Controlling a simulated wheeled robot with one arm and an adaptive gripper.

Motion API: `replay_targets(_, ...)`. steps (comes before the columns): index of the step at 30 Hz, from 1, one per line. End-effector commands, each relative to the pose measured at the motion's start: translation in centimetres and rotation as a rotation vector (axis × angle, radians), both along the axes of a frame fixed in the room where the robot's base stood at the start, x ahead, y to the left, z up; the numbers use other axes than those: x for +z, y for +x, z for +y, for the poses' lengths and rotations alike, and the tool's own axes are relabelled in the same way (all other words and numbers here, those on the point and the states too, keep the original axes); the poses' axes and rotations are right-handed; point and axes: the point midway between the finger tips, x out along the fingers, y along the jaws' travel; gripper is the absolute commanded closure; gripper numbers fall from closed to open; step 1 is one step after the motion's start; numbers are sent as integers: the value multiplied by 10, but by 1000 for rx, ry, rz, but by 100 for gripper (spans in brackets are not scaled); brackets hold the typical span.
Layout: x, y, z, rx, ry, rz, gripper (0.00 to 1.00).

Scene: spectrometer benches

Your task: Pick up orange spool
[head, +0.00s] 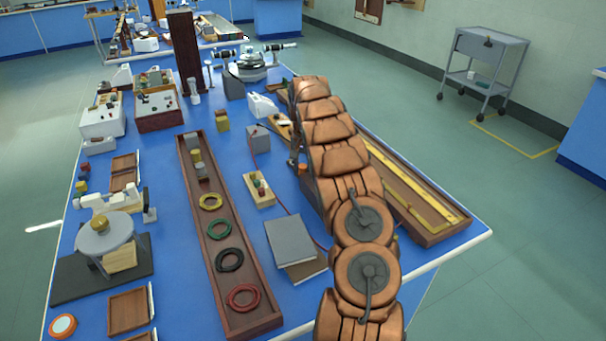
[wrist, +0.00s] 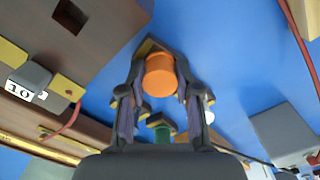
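The orange spool (wrist: 160,76) shows in the upper middle of the wrist view, with a dark and yellowish flange at its far end. My gripper (wrist: 160,70) reaches toward it, one dark finger on each side of the spool. The fingers look open around it, close to its sides; I cannot tell whether they touch it.
A green spool (wrist: 161,132) shows lower between the fingers. A long wooden tray (head: 213,244) holds coloured rings. Red cables cross the blue bench.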

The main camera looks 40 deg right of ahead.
Motion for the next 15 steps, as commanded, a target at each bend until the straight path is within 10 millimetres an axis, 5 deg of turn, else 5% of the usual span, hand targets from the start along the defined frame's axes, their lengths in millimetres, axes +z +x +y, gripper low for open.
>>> replay_targets(8,0,0,0,0,0,0,100)
replay_targets(15,0,0,0,0,0,0,100)
